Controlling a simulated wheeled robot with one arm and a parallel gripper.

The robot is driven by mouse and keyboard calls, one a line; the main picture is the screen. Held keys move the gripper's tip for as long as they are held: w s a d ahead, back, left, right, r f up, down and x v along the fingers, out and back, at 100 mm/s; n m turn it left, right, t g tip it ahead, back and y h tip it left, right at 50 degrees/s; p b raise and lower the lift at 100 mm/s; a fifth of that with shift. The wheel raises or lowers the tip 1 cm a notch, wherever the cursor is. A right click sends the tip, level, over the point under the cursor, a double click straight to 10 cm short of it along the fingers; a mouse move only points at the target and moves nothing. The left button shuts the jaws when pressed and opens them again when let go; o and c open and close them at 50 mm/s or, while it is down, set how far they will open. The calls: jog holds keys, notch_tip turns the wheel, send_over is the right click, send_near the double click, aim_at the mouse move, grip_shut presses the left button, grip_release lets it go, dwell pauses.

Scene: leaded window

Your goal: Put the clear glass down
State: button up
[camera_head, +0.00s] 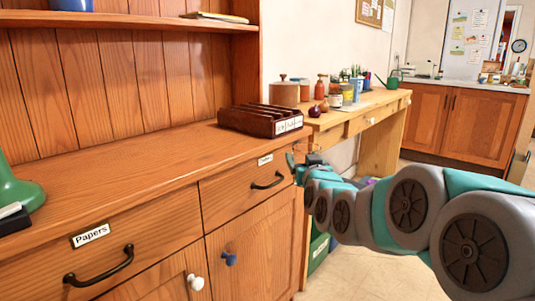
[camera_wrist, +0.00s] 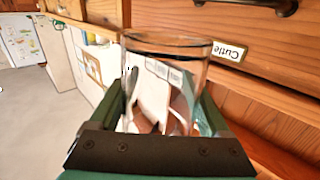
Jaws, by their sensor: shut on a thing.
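The clear glass (camera_wrist: 165,48) is in my gripper (camera_wrist: 162,100) in the wrist view. It stands between the two green fingers, with its round rim toward the top of the picture. Things behind show through it. In the head view my gripper (camera_head: 296,162) is at the front right corner of the wooden cabinet, by the small-labelled drawer. The glass is hard to make out there. The wrist view shows the glass in front of a drawer face with a "Cutle…" label (camera_wrist: 229,51).
The cabinet top (camera_head: 130,178) is largely clear, with a dark slotted box (camera_head: 262,121) at its right end and a green object (camera_head: 15,190) at the left. A wooden side table (camera_head: 370,105) behind holds jars, pots and an onion-like item.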

jog(key=w+d+f+h, duration=0.1)
jog(key=w+d+f, duration=0.1)
jog(key=w+f, duration=0.2)
jog(key=w+d+f+m, duration=0.1)
jog(key=w+d+f, duration=0.2)
jog(key=f, duration=0.7)
jog(key=shift+w+d+f+h, duration=0.2)
jog(key=shift+w+d+h, duration=0.2)
jog(key=shift+w, duration=0.1)
